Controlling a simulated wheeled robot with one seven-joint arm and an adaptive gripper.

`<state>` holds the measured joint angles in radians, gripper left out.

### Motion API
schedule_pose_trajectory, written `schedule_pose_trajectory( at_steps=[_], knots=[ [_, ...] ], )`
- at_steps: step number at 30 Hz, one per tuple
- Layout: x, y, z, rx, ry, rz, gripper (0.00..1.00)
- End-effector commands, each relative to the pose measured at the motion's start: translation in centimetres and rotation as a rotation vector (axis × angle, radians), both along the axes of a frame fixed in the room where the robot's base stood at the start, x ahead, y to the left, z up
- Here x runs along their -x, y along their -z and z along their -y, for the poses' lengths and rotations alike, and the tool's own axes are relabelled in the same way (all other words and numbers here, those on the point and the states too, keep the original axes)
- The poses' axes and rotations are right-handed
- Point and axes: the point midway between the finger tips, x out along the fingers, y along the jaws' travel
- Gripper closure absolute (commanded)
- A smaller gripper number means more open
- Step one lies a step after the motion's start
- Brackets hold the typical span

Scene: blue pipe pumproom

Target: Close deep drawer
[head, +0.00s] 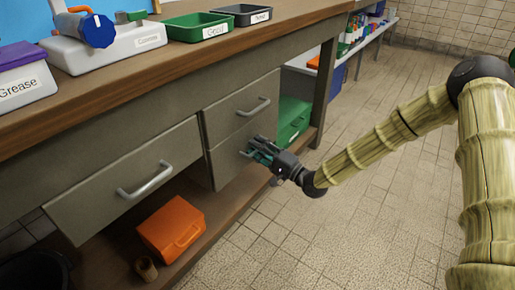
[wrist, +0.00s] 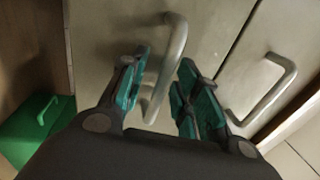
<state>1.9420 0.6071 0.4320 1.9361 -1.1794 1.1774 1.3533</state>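The grey lower right drawer (head: 228,165) sits under a smaller upper drawer in the workbench; I take it as the deep drawer. Its front looks close to flush with the bench; I cannot tell if a small gap is left. My gripper (head: 258,150) is at its front and hides most of its handle. In the wrist view a metal bar handle (wrist: 174,55) runs between the fingers of my gripper (wrist: 163,72), which stand apart on either side of it. I cannot tell whether a finger touches the bar.
The upper drawer (head: 225,118) and the wide left drawer (head: 100,190) have bar handles. An orange box (head: 170,226) and a green box (head: 291,122) are on the low shelf. The worktop (head: 150,75) holds bins. The tiled floor to the right is open.

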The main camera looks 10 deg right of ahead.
Motion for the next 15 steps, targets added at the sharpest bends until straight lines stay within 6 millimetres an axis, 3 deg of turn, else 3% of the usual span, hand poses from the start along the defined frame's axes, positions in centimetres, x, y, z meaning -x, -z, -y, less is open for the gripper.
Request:
schedule_pose_trajectory(
  at_steps=[7,15],
  knots=[
    [1.3,0.4,1.5,0.001,0.001,-0.001,0.68],
    [4.8,1.3,4.9,0.000,0.002,-0.002,0.68]
  ],
)
